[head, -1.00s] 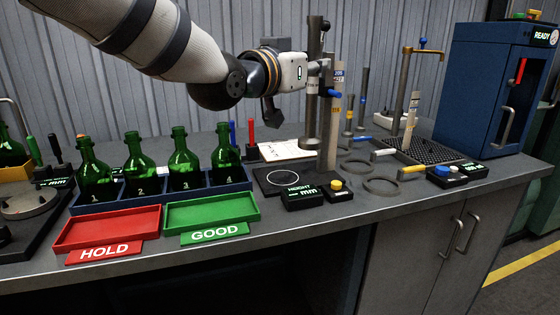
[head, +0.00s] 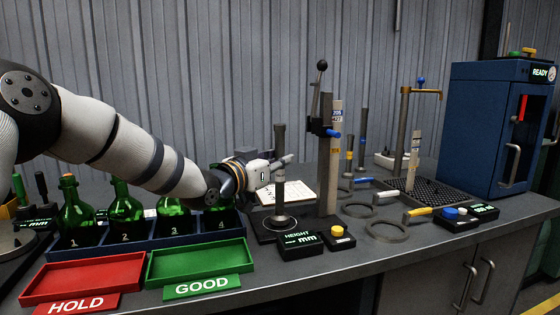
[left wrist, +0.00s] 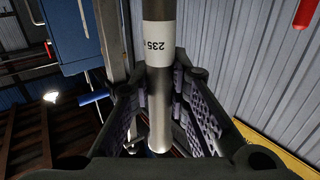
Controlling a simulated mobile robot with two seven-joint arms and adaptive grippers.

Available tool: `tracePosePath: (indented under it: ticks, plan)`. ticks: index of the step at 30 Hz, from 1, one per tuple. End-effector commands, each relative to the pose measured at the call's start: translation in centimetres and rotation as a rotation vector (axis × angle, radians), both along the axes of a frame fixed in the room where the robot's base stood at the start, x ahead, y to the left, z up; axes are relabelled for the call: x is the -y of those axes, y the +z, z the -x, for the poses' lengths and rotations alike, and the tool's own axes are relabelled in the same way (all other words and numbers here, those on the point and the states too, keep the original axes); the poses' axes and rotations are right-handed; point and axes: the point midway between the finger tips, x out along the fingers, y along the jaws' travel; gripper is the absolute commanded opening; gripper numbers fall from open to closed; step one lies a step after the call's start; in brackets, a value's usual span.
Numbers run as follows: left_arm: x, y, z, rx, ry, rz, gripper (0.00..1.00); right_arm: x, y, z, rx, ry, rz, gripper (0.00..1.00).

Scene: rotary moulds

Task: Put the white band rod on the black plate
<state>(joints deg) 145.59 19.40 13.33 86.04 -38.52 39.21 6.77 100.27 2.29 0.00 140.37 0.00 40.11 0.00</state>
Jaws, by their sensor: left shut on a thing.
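My left gripper (head: 276,174) is shut on the dark metal rod (head: 280,143), which stands upright in its fingers. In the head view the fingers largely cover the band. The black plate (head: 262,233) with a thin white ring lies at the foot of the gauge column. The rod's lower end is over the ring, at or just above the plate; I cannot tell whether it touches. My right gripper is not in view.
The gauge column (head: 327,160) stands close on the right of the rod. A height readout box (head: 301,241) and a yellow-button box (head: 338,236) sit in front. Green bottles in a rack, a red tray (head: 85,277) and a green tray (head: 195,258) are left.

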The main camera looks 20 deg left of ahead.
Motion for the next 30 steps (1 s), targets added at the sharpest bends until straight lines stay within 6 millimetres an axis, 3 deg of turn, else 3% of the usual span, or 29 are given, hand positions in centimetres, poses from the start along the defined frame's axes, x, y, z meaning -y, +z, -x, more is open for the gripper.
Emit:
tracePosePath:
  ticks: [5,6,8,19,30]
  plan:
    - [0.0,-0.2,0.0,0.003,0.000,0.001,0.00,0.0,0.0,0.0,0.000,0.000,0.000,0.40]
    - [0.0,-0.3,0.0,0.000,0.000,0.000,0.23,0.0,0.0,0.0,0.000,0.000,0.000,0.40]
    - [0.0,-0.3,0.0,0.000,0.000,0.000,0.36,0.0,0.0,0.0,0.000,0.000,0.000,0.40]
    - [-0.1,0.3,0.2,0.002,0.000,0.001,0.36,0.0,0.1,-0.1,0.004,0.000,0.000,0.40]
    - [-3.0,1.1,8.6,0.013,0.000,0.003,0.36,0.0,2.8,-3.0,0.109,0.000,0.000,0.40]
